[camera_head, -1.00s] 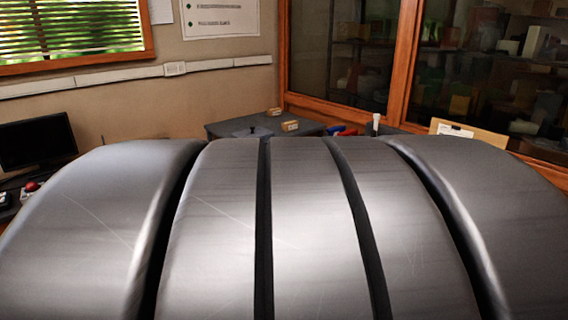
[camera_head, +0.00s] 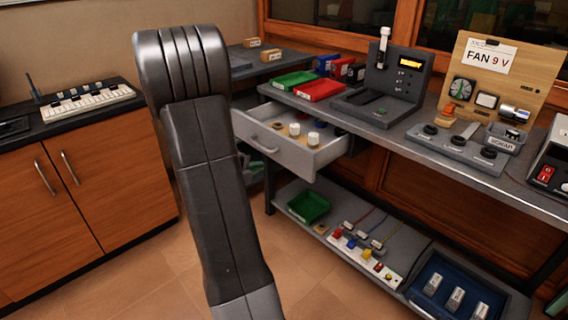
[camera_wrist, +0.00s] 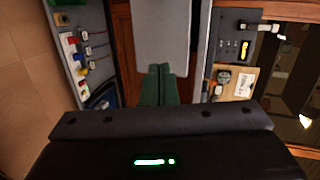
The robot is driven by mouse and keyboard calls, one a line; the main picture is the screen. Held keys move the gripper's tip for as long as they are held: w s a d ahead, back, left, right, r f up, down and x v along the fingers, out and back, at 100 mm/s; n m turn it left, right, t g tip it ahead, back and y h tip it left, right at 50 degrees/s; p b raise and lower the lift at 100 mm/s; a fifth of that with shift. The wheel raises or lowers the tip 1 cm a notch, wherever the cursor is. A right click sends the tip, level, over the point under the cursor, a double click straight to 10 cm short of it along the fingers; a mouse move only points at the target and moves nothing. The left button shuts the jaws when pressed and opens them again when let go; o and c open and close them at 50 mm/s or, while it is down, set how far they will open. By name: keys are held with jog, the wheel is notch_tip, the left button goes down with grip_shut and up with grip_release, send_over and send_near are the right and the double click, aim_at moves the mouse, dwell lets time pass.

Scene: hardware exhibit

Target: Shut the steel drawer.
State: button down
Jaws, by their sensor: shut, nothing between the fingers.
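The steel drawer (camera_head: 291,160) is pulled out under the left part of the workbench in the head view. Its pale grey front has a bar handle (camera_head: 263,145), and small white-topped and brownish items lie inside. In the wrist view my gripper (camera_wrist: 159,69) has its green fingers together, shut and empty. A pale grey panel beyond the fingertips in that view seems to be part of the drawer; I cannot tell whether they touch. In the head view my gripper is not seen, and my arm stands left of the drawer.
The workbench (camera_head: 378,122) carries red and green trays, a device and a fan board (camera_head: 500,75). A lower shelf (camera_head: 315,237) holds a green bin (camera_head: 308,206) and colored connectors. A wooden cabinet (camera_head: 100,180) stands left. Some floor (camera_head: 120,275) is clear.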

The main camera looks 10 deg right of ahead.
notch_tip(320, 180, down, 2)
jog(key=m+g+h, duration=0.1)
jog(key=b, duration=0.3)
send_near(296, 160)
jog(key=shift+m, duration=0.3)
jog(key=x, duration=0.5)
jog(key=shift+w+d+f, duration=0.2)
jog(key=shift+w+f, duration=0.1)
jog(key=shift+w+d, duration=0.2)
jog(key=shift+d, duration=0.1)
jog(key=shift+d, duration=0.1)
jog(key=w+d+p, duration=0.2)
jog(key=w+d, duration=0.2)
jog(key=d, duration=0.1)
jog(key=w+d+p, duration=0.2)
jog(key=w+d, duration=0.2)
jog(key=d, duration=0.2)
jog(key=w+d+p, duration=0.2)
jog(key=w+d, duration=0.2)
jog(key=d, duration=0.1)
jog(key=shift+d+r, duration=0.1)
jog(key=shift+d, duration=0.05)
jog(key=shift+w+r, duration=0.1)
jog(key=shift+d+r, duration=0.1)
